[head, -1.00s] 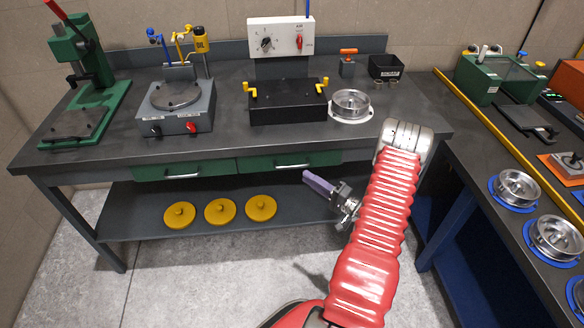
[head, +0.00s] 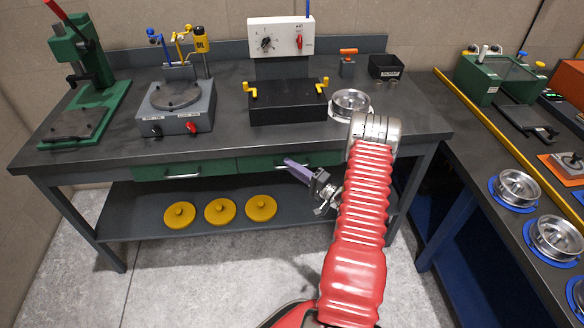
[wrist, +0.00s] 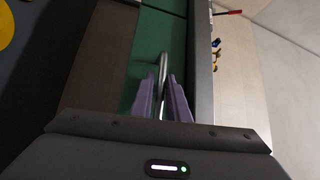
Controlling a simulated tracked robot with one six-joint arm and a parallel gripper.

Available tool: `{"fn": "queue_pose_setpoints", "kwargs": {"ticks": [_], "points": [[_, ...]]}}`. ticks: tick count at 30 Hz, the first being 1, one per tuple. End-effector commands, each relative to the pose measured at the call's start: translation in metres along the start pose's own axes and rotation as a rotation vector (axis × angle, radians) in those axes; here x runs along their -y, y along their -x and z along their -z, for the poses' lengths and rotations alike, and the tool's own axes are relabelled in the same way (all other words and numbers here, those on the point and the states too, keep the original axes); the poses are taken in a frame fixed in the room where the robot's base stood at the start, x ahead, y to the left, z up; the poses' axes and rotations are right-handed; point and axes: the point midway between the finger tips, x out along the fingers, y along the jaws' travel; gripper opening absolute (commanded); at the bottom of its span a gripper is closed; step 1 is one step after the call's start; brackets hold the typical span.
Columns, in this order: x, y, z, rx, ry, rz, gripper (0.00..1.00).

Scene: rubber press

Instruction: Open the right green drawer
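The right green drawer (head: 256,163) is in the front of the dark workbench, and its front is flush with the bench. Its metal handle is mostly hidden behind my gripper in the head view. In the wrist view the handle (wrist: 163,72) runs between my gripper's purple fingers, with the green drawer front (wrist: 150,45) behind it. My gripper (head: 290,164) is at the drawer front. In the wrist view its fingers (wrist: 162,88) stand apart, one on each side of the handle, and it looks open. I cannot tell whether either finger touches the handle.
The left green drawer (head: 155,173) is shut beside it. Several yellow discs (head: 220,211) lie on the lower shelf (head: 130,220). A black press block (head: 287,108) and a metal dish (head: 350,104) stand on the benchtop above. A second bench (head: 480,180) is at the right.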

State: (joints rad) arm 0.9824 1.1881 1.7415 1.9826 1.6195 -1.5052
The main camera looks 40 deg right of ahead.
Motion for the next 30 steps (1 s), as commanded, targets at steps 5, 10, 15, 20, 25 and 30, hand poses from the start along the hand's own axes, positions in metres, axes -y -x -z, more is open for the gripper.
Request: {"fn": "queue_pose_setpoints", "kwargs": {"ticks": [5,10,15,20,25,30], "points": [[0.000,0.000,0.000,0.000,0.000,-0.001,0.02],[-0.001,0.000,0.000,0.000,-0.001,-0.002,0.00],[-0.001,0.001,0.000,-0.001,-0.001,-0.003,0.00],[-0.002,0.001,0.000,-0.001,-0.002,-0.004,0.00],[-0.002,0.004,0.000,-0.004,-0.002,-0.005,0.00],[-0.001,0.013,-0.001,-0.014,-0.001,-0.008,0.00]]}}
